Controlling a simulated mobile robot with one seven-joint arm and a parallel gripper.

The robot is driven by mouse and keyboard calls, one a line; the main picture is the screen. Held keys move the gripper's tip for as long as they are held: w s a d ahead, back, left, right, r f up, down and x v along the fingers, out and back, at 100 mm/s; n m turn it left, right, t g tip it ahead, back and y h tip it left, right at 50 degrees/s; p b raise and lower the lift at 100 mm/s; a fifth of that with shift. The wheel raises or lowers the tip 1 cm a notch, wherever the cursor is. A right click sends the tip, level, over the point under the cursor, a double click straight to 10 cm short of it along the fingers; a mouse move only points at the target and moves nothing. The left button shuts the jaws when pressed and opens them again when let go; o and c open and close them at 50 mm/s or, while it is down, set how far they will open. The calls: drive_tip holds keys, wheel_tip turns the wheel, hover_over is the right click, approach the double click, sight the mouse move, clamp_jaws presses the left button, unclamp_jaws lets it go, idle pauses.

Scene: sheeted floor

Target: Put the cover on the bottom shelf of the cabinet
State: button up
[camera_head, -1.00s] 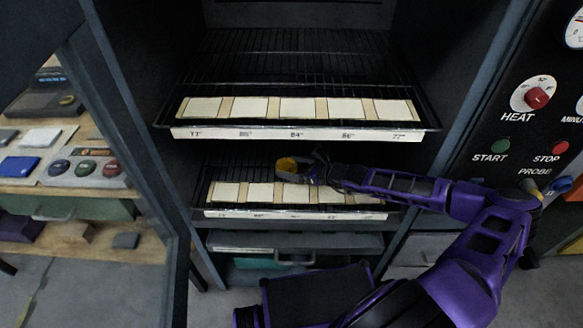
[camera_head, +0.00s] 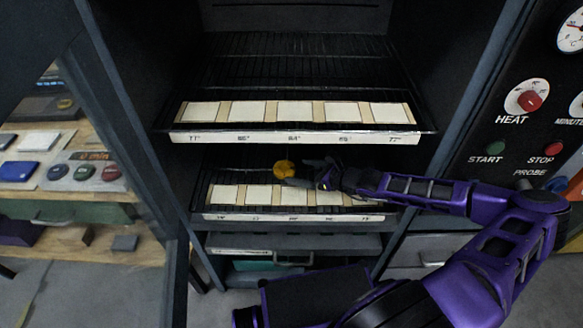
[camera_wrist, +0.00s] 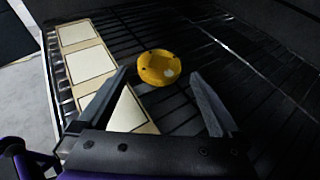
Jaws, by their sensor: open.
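The cover is a small round yellow piece (camera_head: 284,169) at the lower shelf of the cabinet, behind the row of white tiles. In the wrist view the cover (camera_wrist: 158,67) lies on the wire rack, just beyond and between my fingertips. My gripper (camera_head: 305,172) reaches in from the right; it also shows in the wrist view (camera_wrist: 160,82), with its two fingers spread and nothing between them. The lower shelf (camera_head: 300,217) is a dark wire rack with a labelled white front strip. The cover appears apart from both fingers.
An upper rack (camera_head: 295,138) with a similar tile row is above my arm. The cabinet's open door (camera_head: 150,150) stands at left, and a control panel (camera_head: 520,130) at right. A drawer (camera_head: 265,265) is below. The rack behind the cover is clear.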

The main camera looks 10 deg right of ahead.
drive_tip(key=v, duration=0.7)
drive_tip(key=shift+a+p, duration=0.1)
drive_tip(key=shift+p, duration=0.25)
